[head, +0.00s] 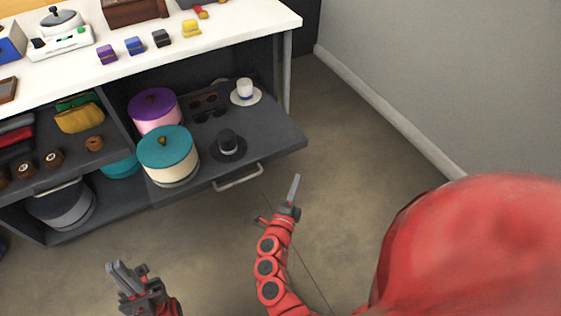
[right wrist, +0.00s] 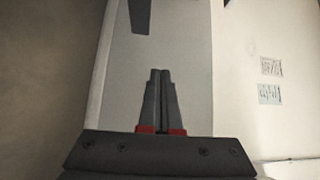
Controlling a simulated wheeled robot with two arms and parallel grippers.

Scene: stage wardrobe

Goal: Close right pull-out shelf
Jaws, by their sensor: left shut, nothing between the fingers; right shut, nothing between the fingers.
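The right pull-out shelf (head: 270,140) is a dark grey board standing out from under the white counter, with a pale bar handle (head: 238,179) on its front edge. On it are a purple-lidded pink box (head: 155,118), a teal-lidded cream box (head: 168,165), a black hat (head: 229,145), a white hat (head: 245,92) and dark glasses. My right gripper (head: 294,188) is shut and empty, in front of the shelf and right of the handle, apart from it. Its closed fingers also show in the right wrist view (right wrist: 161,75). My left gripper (head: 128,272) is shut and empty, low in front of the unit.
A left shelf (head: 75,170) with a yellow bag (head: 79,118) and several brown rolls has its own handle. Below it stands a grey round box (head: 62,205). The white counter (head: 150,65) holds small boxes and a scale. Floor is open to the right, up to the wall (head: 440,60).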

